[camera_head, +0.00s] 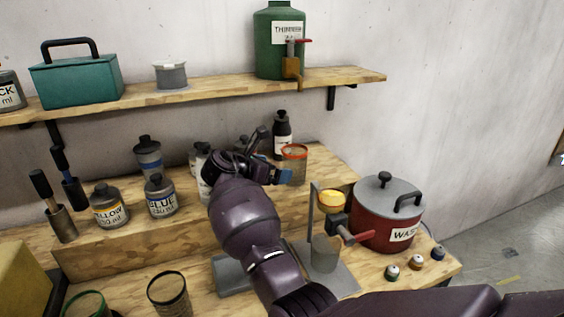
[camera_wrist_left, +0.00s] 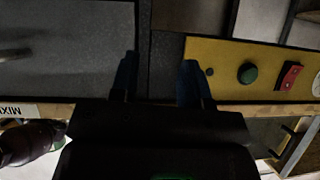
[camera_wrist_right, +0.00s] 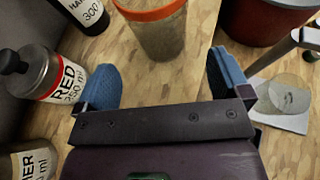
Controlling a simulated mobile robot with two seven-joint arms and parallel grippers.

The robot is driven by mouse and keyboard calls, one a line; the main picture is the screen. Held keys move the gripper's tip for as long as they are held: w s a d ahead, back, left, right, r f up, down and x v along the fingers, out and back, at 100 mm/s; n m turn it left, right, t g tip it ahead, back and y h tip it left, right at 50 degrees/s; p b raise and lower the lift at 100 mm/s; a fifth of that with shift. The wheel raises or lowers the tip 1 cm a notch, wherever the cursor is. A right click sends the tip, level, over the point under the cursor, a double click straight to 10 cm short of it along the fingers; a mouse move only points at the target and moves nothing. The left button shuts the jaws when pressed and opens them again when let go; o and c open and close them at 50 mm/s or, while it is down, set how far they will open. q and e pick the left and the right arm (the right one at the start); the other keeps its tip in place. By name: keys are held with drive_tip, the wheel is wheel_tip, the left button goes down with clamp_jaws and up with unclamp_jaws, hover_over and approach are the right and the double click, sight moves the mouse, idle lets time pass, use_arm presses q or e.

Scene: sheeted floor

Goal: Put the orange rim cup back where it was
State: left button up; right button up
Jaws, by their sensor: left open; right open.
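The orange rim cup (camera_head: 294,163) stands upright on the raised wooden step at the back, beside a dark bottle. In the right wrist view the cup (camera_wrist_right: 158,30) is at the top middle, just beyond my open fingers. My right gripper (camera_head: 272,174) is open with blue fingertips, close to the cup. In the right wrist view my right gripper (camera_wrist_right: 163,85) has nothing between its fingers, and the cup appears apart from both. My left gripper (camera_wrist_left: 160,80) is open and empty, away from the bench items, and is outside the head view.
A RED bottle (camera_wrist_right: 60,80) stands close beside my right gripper's left finger. A dark HARDENER-type bottle (camera_head: 282,135) is next to the cup. The red waste pot (camera_head: 385,215) and a funnel stand (camera_head: 330,215) are to the right. A shelf (camera_head: 215,88) runs above.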

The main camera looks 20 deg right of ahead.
drive_tip(key=shift+r+p+v, duration=0.15)
drive_tip(key=shift+p+v, duration=0.65)
drive_tip(key=shift+r+p+v, duration=0.15)
drive_tip(key=shift+p+v, duration=0.6)
drive_tip(key=shift+p, duration=0.05)
drive_tip(key=shift+s+a+r+p, duration=0.15)
drive_tip(key=shift+a+p, duration=0.3)
drive_tip(key=shift+p, duration=0.6)
drive_tip(key=shift+s+a+f+p, duration=0.1)
drive_tip(key=shift+a+f+p, duration=0.15)
drive_tip(key=shift+p, duration=0.2)
